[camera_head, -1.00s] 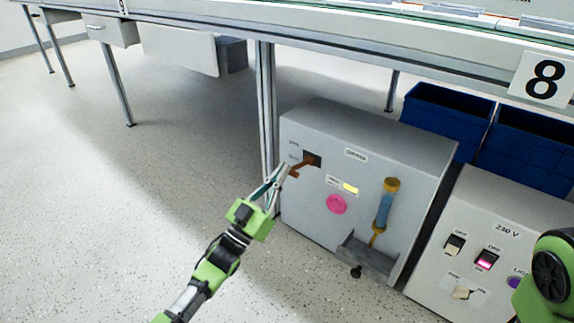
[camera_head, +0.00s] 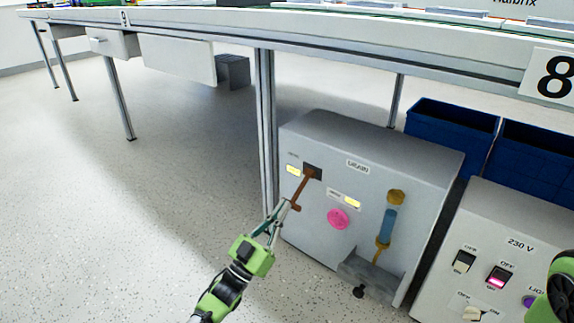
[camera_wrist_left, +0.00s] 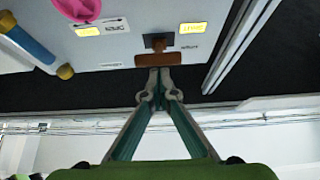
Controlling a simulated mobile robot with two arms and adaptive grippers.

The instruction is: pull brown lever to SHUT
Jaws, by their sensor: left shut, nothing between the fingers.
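The brown lever (camera_head: 303,190) is on the front of the grey box, at its upper left. It slants down and left from a dark slot and ends in a crossbar. In the left wrist view the crossbar of the brown lever (camera_wrist_left: 154,60) lies across the picture just beyond my fingertips. My left gripper (camera_head: 284,207) is at the lever's lower end, its fingers shut with nothing between them; it also shows in the left wrist view (camera_wrist_left: 159,73). The tips look close to or touching the crossbar; I cannot tell which.
The grey box (camera_head: 330,130) also carries a pink knob (camera_head: 337,218) and a blue cylinder (camera_head: 387,222). A 230 V switch box (camera_head: 520,222) and blue bins (camera_head: 450,125) stand to the right. A table leg (camera_head: 266,130) rises beside the box. Floor on the left is clear.

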